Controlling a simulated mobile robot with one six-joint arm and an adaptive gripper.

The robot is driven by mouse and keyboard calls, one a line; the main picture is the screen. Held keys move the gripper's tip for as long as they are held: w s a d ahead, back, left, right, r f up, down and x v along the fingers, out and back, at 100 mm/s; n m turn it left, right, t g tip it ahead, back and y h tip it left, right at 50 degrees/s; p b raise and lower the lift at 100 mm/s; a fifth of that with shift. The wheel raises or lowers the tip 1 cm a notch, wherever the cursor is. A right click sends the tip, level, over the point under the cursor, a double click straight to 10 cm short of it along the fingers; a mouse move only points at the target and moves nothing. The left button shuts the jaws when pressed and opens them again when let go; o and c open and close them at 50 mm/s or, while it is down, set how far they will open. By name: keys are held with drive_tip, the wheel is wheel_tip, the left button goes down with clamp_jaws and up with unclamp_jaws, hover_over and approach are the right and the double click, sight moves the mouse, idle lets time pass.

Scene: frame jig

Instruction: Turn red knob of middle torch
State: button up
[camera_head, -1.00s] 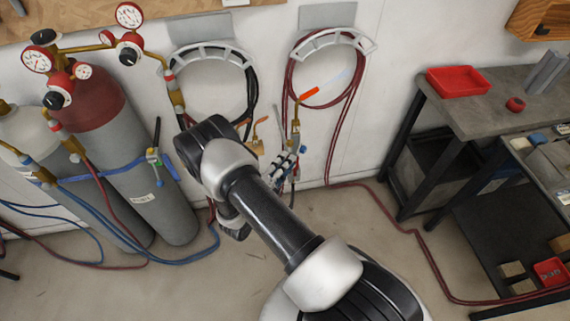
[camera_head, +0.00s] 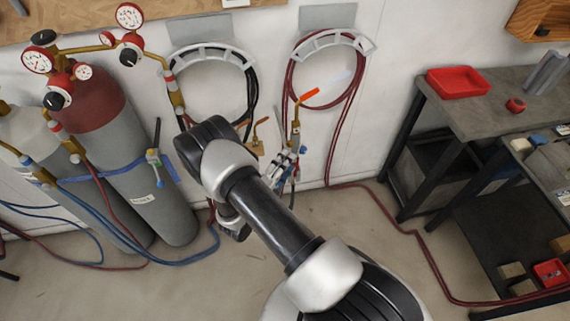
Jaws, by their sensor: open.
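Several brass torches hang along the wall. One brass torch (camera_head: 177,98) hangs at the left hose rack, a brass torch part (camera_head: 258,138) shows in the middle just above my gripper, and another torch (camera_head: 296,125) with an orange lever (camera_head: 309,93) hangs at the right rack. My gripper (camera_head: 292,157) is open at the wall, just below the lever torch and right of the middle brass part. The gripper and arm hide much of this area. I cannot make out a red knob on the middle torch, nor whether the fingers touch anything.
Gas cylinders (camera_head: 165,205) with gauges (camera_head: 130,16) and a blue strap stand at the left. Black hose (camera_head: 252,85) and red hose (camera_head: 349,100) hang coiled on the wall. A dark workbench (camera_head: 480,112) with a red tray (camera_head: 458,80) is at the right. Hoses cross the floor.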

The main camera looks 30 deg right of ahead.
drive_tip(key=shift+a, duration=0.1)
drive_tip(key=v, duration=1.2)
